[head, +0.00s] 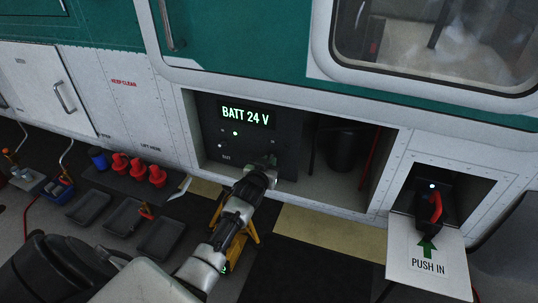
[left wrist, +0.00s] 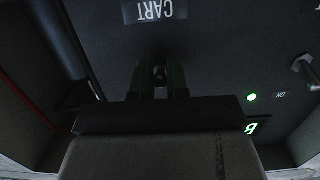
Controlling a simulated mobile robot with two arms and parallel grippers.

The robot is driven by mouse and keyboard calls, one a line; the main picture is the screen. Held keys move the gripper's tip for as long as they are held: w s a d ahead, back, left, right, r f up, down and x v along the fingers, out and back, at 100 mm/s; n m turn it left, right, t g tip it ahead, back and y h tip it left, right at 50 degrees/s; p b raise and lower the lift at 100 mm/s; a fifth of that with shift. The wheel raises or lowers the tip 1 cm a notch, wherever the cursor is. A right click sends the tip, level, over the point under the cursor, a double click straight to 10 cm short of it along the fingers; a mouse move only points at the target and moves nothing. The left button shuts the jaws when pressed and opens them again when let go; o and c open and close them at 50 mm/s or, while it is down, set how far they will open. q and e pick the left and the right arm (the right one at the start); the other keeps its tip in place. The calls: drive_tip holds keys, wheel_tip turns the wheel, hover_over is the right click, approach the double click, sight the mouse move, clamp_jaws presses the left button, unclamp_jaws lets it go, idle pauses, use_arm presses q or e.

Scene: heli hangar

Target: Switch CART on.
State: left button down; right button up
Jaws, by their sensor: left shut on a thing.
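A dark control panel (head: 233,165) sits in an open bay in the white lower side of the helicopter. Its lit display (head: 246,115) reads "BATT 24 V". The CART label (left wrist: 154,10) shows upside down in the left wrist view, just beyond my fingers. My left gripper (head: 267,164) is at the panel's lower right; in the left wrist view it (left wrist: 160,78) is shut on the small CART switch (left wrist: 160,74). The fingers hide most of the switch, so I cannot tell which way it is set. My right gripper is not in view.
A green light (left wrist: 252,97) glows beside another switch (left wrist: 304,64) on the panel. Right of the bay, an open hatch holds a red handle (head: 435,208) above a "PUSH IN" flap (head: 428,263). Trays (head: 122,216) and red parts (head: 138,168) lie at the left.

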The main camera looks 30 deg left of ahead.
use_arm(q)
wheel_tip(320, 180, up, 2)
drive_tip(key=g+h+p, duration=0.1)
drive_tip(key=g+p, duration=0.4)
drive_tip(key=p, duration=0.6)
drive_tip(key=shift+r+g, duration=0.15)
drive_tip(key=shift+g, duration=0.25)
drive_tip(key=shift+w+g+h+p, duration=0.1)
drive_tip(key=shift+g+h+p, duration=0.3)
drive_tip(key=shift+g+p, duration=0.6)
drive_tip(key=c, duration=1.1)
unclamp_jaws()
drive_tip(key=shift+v, duration=5.35)
drive_tip(key=shift+w, duration=0.1)
